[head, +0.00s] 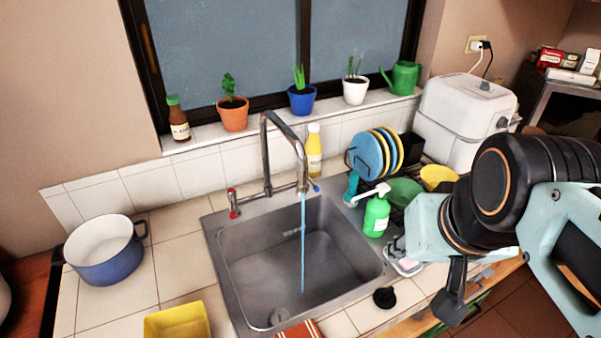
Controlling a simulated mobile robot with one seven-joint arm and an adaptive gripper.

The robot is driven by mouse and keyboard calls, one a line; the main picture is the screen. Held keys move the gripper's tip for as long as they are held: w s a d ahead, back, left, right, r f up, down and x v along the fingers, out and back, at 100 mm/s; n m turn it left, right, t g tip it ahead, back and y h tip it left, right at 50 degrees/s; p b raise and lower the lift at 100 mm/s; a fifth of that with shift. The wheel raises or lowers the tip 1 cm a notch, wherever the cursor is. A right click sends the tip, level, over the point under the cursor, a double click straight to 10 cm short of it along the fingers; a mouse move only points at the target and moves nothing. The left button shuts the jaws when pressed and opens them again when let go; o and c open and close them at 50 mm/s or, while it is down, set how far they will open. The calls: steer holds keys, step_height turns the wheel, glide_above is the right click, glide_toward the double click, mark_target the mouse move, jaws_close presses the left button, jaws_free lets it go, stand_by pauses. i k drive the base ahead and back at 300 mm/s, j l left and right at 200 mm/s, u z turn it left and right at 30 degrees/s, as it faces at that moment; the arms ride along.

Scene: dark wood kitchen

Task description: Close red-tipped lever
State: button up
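The red-tipped lever (234,203) stands upright at the sink's back left corner, left of the tall metal faucet (266,150). A blue-tipped lever (314,187) is on the faucet's right side. A thin stream of water (303,240) runs from the spout into the metal sink (330,235). My arm comes in from the right. My gripper (452,298) is at its end over the counter's right front, well apart from both levers. Its fingers cannot be made out clearly, and I see nothing held.
A green soap bottle (377,215), a yellow bottle (314,150) and a dish rack with plates (370,153) stand right of and behind the sink. A blue pot (105,252) and yellow container (178,321) are left. The tiles between pot and sink are clear.

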mark_target(231, 193)
steer(key=k+j+u, duration=0.1)
steer(key=j+u, duration=0.5)
steer(key=k+j+u, duration=0.1)
steer(key=j, duration=0.25)
